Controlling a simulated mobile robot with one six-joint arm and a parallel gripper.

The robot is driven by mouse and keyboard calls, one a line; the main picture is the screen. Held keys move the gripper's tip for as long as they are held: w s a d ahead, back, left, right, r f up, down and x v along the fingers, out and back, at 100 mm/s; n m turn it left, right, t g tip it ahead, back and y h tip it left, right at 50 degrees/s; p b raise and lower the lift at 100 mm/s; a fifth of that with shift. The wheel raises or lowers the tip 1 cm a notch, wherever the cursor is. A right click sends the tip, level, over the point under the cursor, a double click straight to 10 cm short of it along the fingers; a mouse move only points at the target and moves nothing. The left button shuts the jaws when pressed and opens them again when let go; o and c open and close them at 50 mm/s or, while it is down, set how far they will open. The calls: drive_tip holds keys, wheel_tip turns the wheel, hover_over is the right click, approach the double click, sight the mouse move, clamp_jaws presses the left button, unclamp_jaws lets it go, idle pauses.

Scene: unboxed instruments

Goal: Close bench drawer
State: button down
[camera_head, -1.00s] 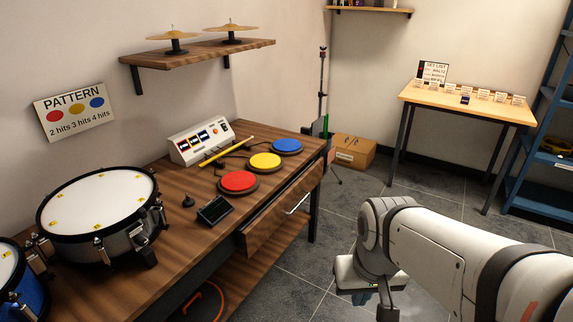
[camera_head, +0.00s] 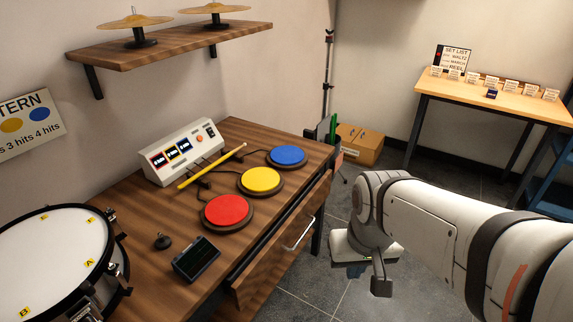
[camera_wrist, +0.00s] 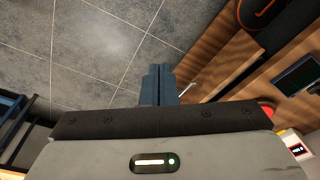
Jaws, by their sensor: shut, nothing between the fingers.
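The wooden bench drawer (camera_head: 272,262) sits under the front edge of the bench (camera_head: 139,216). Its front stands a little out from the bench, with a dark gap along the top. A pale bar handle (camera_head: 299,236) is on its front; the handle also shows in the wrist view (camera_wrist: 188,88). My gripper (camera_wrist: 160,70) is shut and empty, its dark fingers pointing over the floor beside the handle in the wrist view. In the head view my wrist hangs to the right of the drawer, apart from it; my fingertips are not clear there.
Red (camera_head: 227,211), yellow (camera_head: 260,180) and blue (camera_head: 287,156) pads, a control box (camera_head: 187,152), a stick and a small dark screen (camera_head: 196,259) lie on the bench. A cardboard box (camera_head: 358,146) stands behind. Grey floor lies open right of the bench.

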drive_tip(key=shift+a, duration=0.15)
drive_tip(key=m+t+y+b, duration=0.5)
drive_tip(key=m+t+y, duration=0.7)
drive_tip(key=m, duration=1.3)
approach(287, 228)
drive_tip(key=w+a+g+y, duration=0.1)
drive_tip(key=w, duration=0.1)
drive_tip(key=w+a+g+y+b, duration=0.1)
drive_tip(key=w+a+g, duration=0.1)
drive_tip(key=w+a, duration=0.1)
drive_tip(key=shift+w+y+b, duration=0.3)
drive_tip(key=shift+y+b, duration=0.05)
drive_tip(key=shift+y, duration=0.05)
